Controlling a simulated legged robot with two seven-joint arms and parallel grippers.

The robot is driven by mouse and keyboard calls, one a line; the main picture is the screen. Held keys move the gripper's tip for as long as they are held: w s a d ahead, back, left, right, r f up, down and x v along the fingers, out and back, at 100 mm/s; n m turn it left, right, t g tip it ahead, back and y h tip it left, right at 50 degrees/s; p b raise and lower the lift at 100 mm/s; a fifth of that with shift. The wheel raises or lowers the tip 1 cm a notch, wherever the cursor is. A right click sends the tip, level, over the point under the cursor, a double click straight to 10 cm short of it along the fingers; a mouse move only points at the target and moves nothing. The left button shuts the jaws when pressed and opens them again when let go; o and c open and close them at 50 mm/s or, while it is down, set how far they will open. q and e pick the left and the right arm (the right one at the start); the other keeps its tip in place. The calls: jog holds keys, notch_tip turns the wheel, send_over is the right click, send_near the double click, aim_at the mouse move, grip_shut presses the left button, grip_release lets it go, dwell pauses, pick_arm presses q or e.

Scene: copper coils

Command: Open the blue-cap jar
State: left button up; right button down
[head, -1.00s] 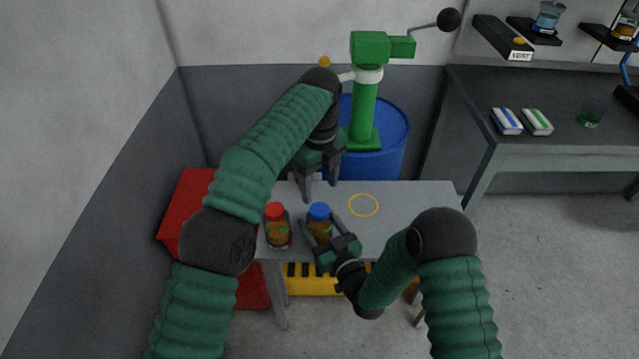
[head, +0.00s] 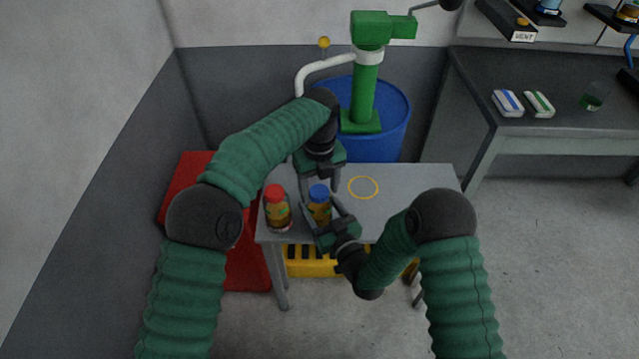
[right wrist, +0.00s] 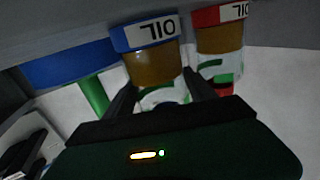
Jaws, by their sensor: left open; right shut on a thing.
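The blue-cap jar (head: 319,207) stands upright on the small grey table, its blue cap on. My right gripper (head: 322,219) is shut on the jar's body from the front right. In the right wrist view the jar (right wrist: 155,65) sits between the fingers, its blue cap marked "OIL". My left gripper (head: 318,184) is open, pointing down just behind and above the blue cap. Its fingertips are partly hidden, and I cannot tell whether they touch the cap. A red-cap jar (head: 277,210) stands just left; it also shows in the right wrist view (right wrist: 220,42).
The table (head: 405,185) has a yellow ring mark (head: 363,187) on its clear right part. A blue barrel (head: 390,115) with a green pump (head: 366,90) stands behind. A red box (head: 185,185) is at left. A dark bench (head: 560,75) is at right.

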pick_arm(q)
grip_shut()
jog(key=n, duration=1.1)
jog(key=shift+d+r, duration=0.1)
jog(key=n, duration=0.6)
pick_arm(e)
jog(key=shift+a, duration=0.1)
pick_arm(q)
jog(key=n, duration=0.3)
jog(key=shift+n, duration=0.4)
jog(key=n, duration=0.6)
jog(key=shift+w, duration=0.1)
jog(key=n, duration=0.6)
jog(key=shift+n, duration=0.4)
jog(key=n, duration=0.6)
jog(key=shift+r, duration=0.1)
jog(key=n, duration=0.3)
pick_arm(e)
jog(key=shift+s, duration=0.1)
pick_arm(q)
jog(key=shift+r, duration=0.1)
